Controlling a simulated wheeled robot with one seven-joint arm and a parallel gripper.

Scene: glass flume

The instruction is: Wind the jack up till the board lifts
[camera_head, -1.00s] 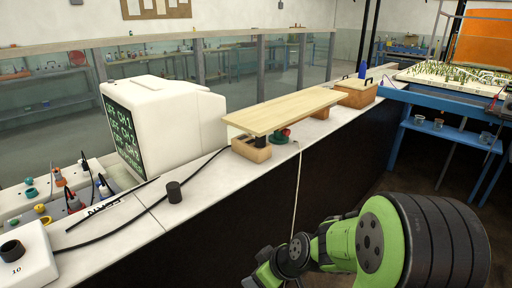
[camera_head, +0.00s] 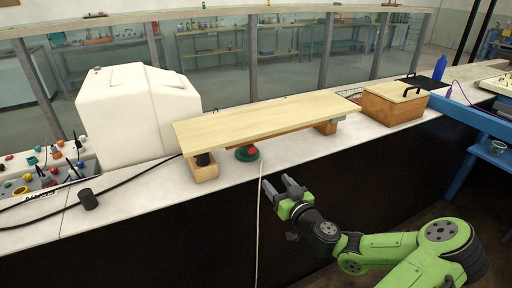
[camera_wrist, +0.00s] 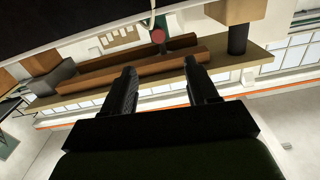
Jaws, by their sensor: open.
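The pale wooden board (camera_head: 265,122) lies lengthwise above the bench top, and its underside shows in the wrist view (camera_wrist: 255,56). The jack (camera_head: 247,153), with a green base and red part, stands under the board's front edge, left of the middle. In the wrist view a red round end of the jack (camera_wrist: 158,36) shows ahead, between the finger directions. My gripper (camera_head: 279,186) is open and empty, in front of the bench edge, right of and nearer than the jack. Its two dark fingers (camera_wrist: 161,68) point toward the jack without touching it. The board hides the jack's top.
A wooden block with a black cylinder (camera_head: 203,159) stands under the board's left end, another wooden block (camera_head: 326,127) under its right. A pale cord (camera_head: 259,215) hangs over the bench front. A white housing (camera_head: 135,112) stands left, a wooden box (camera_head: 394,104) right.

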